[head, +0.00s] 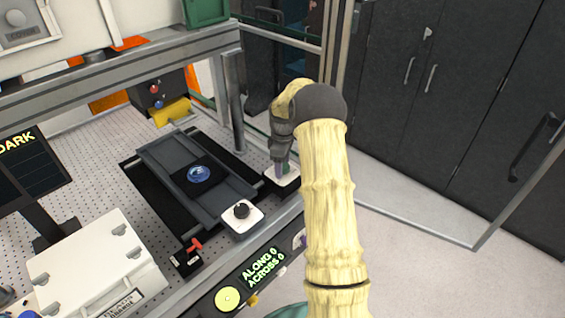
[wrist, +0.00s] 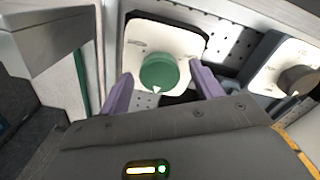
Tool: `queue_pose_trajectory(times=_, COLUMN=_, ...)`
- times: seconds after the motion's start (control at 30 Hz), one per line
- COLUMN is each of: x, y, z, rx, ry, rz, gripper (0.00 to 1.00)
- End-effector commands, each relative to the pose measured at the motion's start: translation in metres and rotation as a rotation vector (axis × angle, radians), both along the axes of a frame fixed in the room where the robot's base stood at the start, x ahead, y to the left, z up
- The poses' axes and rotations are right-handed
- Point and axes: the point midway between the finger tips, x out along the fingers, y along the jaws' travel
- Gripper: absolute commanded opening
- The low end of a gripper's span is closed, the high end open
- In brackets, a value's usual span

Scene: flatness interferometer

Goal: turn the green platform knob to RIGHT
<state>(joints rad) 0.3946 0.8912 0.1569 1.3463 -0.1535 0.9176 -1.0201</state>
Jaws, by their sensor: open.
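The green platform knob (wrist: 160,71) sits on a white square plate (wrist: 140,32) in the wrist view. Its white pointer mark faces the bottom of that picture. My gripper (wrist: 163,86) is open, with one purple finger on each side of the knob. I cannot tell whether either finger touches it. In the head view my gripper (head: 281,167) points down over the white plate (head: 287,180) at the right end of the bench, and it mostly hides the green knob.
A black knob on a white plate (head: 230,221) stands nearby on the bench, and it also shows in the wrist view (wrist: 299,79). A dark platform with a blue round piece (head: 199,174) lies behind. A front display (head: 262,267) reads ALONG 0, ACROSS 0. A metal post (head: 234,100) stands close by.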

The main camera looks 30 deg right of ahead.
Motion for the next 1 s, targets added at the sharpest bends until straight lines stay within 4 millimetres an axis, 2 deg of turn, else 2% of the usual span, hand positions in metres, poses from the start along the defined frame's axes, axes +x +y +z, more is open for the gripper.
queue_pose_trajectory(times=0.07, x=0.0000, y=0.0000, z=0.0000, rx=0.000, ry=0.000, rz=0.000, gripper=0.65)
queue_pose_trajectory(times=0.1, x=0.0000, y=0.0000, z=0.0001, rx=0.000, ry=0.000, rz=0.000, gripper=0.61)
queue_pose_trajectory(times=0.3, x=0.0000, y=0.0000, z=0.0003, rx=0.000, ry=0.000, rz=0.000, gripper=0.22)
queue_pose_trajectory(times=0.33, x=0.0000, y=0.0000, z=0.0003, rx=0.000, ry=0.000, rz=0.000, gripper=0.20)
queue_pose_trajectory(times=0.67, x=0.0002, y=0.0002, z=0.0006, rx=0.001, ry=0.000, rz=-0.031, gripper=0.20)
queue_pose_trajectory(times=1.0, x=0.0008, y=0.0003, z=0.0007, rx=0.001, ry=0.000, rz=-0.197, gripper=0.20)
